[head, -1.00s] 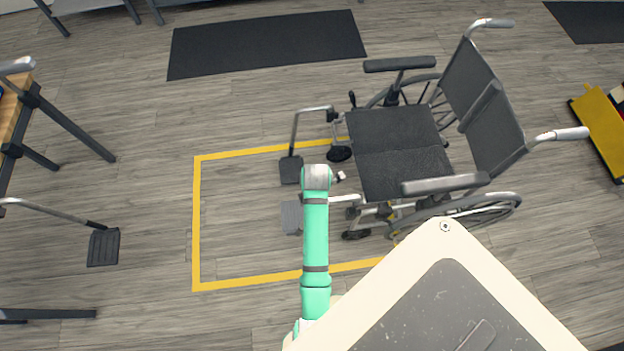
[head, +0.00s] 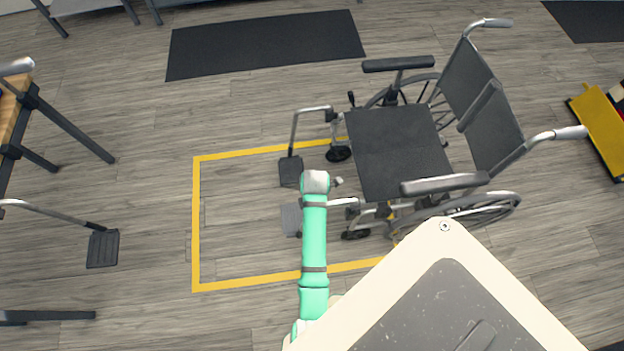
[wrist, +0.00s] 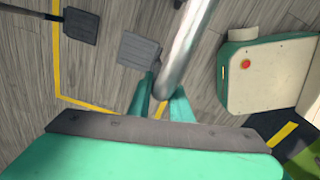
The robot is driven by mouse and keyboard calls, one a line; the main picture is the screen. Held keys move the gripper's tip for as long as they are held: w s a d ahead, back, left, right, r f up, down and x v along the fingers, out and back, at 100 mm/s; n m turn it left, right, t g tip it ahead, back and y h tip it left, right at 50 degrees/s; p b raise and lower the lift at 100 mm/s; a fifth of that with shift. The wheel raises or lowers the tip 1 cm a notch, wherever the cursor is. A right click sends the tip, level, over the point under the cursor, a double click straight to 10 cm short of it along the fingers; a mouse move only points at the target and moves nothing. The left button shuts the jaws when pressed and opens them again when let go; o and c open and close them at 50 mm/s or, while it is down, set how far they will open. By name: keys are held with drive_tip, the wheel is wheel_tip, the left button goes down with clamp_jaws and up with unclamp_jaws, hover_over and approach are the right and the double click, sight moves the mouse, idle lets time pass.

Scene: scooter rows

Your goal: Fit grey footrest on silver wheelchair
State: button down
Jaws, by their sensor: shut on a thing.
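The silver wheelchair (head: 400,150) stands with its seat facing left in the head view. A dark footrest (head: 290,171) hangs on its far side; it also shows in the wrist view (wrist: 80,25). The grey footrest (head: 291,219) is at the chair's near front side, its pad beside the dark one. In the wrist view its grey pad (wrist: 138,50) lies beyond its silver tube. My gripper (wrist: 163,95) is shut on this tube; in the head view my arm hides the jaws. Whether the tube is seated on the chair frame I cannot tell.
A yellow floor outline (head: 196,225) surrounds the footrest area. My base (wrist: 265,75) is close by. Free floor lies left of the chair, within the outline.

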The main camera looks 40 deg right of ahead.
drive_tip(key=shift+f, duration=1.15)
idle(0.3)
wheel_tip(320, 180, down, 6)
idle(1.7)
drive_tip(key=shift+f, duration=0.1)
idle(0.4)
drive_tip(key=c, duration=1.5)
unclamp_jaws()
drive_tip(key=shift+c, duration=0.2)
drive_tip(key=r, duration=1)
drive_tip(key=shift+s+d+r, duration=0.1)
drive_tip(key=shift+s+r, duration=0.1)
drive_tip(key=shift+r, duration=0.2)
